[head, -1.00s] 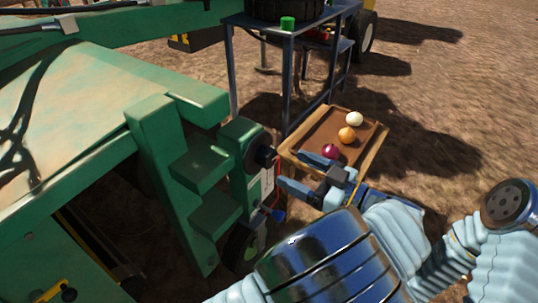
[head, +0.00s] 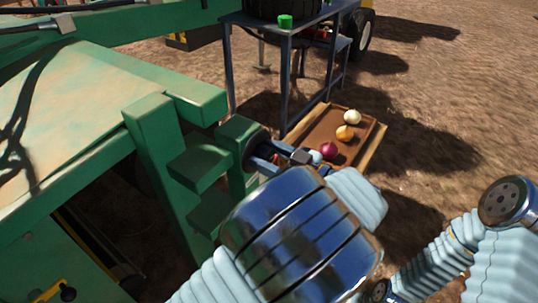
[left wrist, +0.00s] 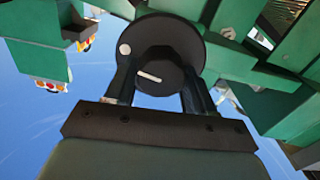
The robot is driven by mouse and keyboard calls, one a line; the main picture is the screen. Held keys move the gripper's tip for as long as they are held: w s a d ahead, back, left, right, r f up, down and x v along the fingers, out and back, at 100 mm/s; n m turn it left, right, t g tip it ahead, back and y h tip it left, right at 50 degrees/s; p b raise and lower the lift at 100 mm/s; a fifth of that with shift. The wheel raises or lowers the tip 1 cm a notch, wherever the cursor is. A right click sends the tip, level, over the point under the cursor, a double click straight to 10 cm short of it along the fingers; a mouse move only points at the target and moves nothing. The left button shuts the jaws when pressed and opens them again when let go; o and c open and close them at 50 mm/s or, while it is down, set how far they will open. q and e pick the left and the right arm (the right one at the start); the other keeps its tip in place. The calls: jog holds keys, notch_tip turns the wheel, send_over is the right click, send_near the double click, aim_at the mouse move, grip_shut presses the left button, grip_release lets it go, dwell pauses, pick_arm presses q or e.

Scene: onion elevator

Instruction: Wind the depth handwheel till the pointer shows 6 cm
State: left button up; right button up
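The depth handwheel (head: 257,146) is a dark round wheel on the side of the green machine, with its face mostly covered by my left gripper (head: 268,158). In the left wrist view the handwheel (left wrist: 155,45) fills the upper middle, with a pale round spot and a short white bar on it. The fingers of my left gripper (left wrist: 160,92) lie on either side of its dark hub. No clear gap shows, but I cannot tell whether they press on it. The pointer and its scale are hidden behind my left arm. My right gripper is out of view.
A wooden tray (head: 371,150) holds a white onion (head: 352,117), an orange onion (head: 345,132) and a red onion (head: 329,150), close beside my left gripper. A blue metal stand (head: 286,75) is behind. Green steps (head: 198,168) of the machine lie left of the wheel.

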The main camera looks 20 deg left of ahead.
pick_arm(q)
jog(key=shift+c, duration=1)
jog(key=shift+m, duration=0.3)
